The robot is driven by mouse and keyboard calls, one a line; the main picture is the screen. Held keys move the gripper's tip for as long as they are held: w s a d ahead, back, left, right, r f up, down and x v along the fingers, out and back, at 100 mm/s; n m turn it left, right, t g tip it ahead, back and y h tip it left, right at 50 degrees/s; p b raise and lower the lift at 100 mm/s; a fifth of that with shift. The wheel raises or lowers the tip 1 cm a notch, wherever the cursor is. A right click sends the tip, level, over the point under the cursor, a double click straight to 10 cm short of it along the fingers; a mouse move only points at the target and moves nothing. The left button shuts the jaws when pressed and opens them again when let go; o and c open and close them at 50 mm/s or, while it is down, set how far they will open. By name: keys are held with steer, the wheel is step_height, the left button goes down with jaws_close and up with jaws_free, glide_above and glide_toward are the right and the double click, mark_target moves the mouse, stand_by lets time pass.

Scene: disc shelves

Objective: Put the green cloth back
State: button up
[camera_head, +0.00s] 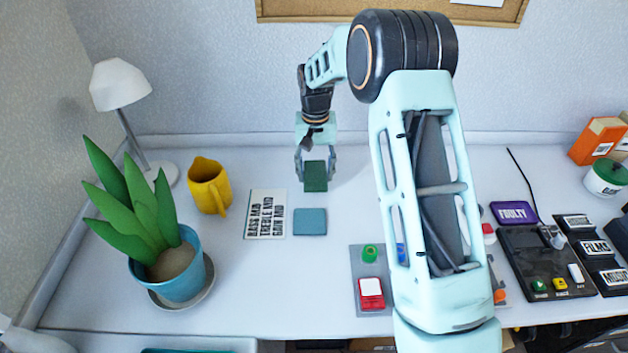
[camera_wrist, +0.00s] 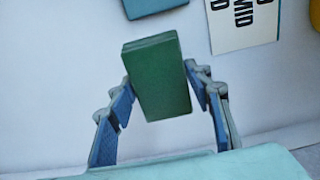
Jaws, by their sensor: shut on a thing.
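The green cloth (camera_head: 315,177) is a dark green folded block. In the wrist view, the cloth (camera_wrist: 157,77) hangs between the two fingers, its far end sticking out past the tips. My gripper (camera_head: 315,163) is shut on it, behind the blue cloth at the middle of the desk. In the wrist view, my gripper (camera_wrist: 160,85) has one finger on each side of the cloth. The pictures do not settle how high it is above the desk.
A blue folded cloth (camera_head: 310,222) lies just in front, beside a printed card (camera_head: 265,214). A yellow mug (camera_head: 208,186), a potted plant (camera_head: 176,270) and a white lamp (camera_head: 120,85) stand left. A grey tray (camera_head: 358,262) is partly behind my arm. The wall is close behind.

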mark_target(314, 180)
steer(key=shift+w+a+f, duration=0.2)
steer(key=shift+w+f, duration=0.25)
steer(key=shift+f, duration=1.6)
steer(key=shift+f, duration=0.1)
steer(key=shift+f+b, duration=0.15)
steer(key=shift+b, duration=0.15)
steer(key=o, duration=1.1)
step_height(314, 180, up, 12)
steer(key=shift+r+p, duration=0.25)
steer(key=shift+p, duration=0.4)
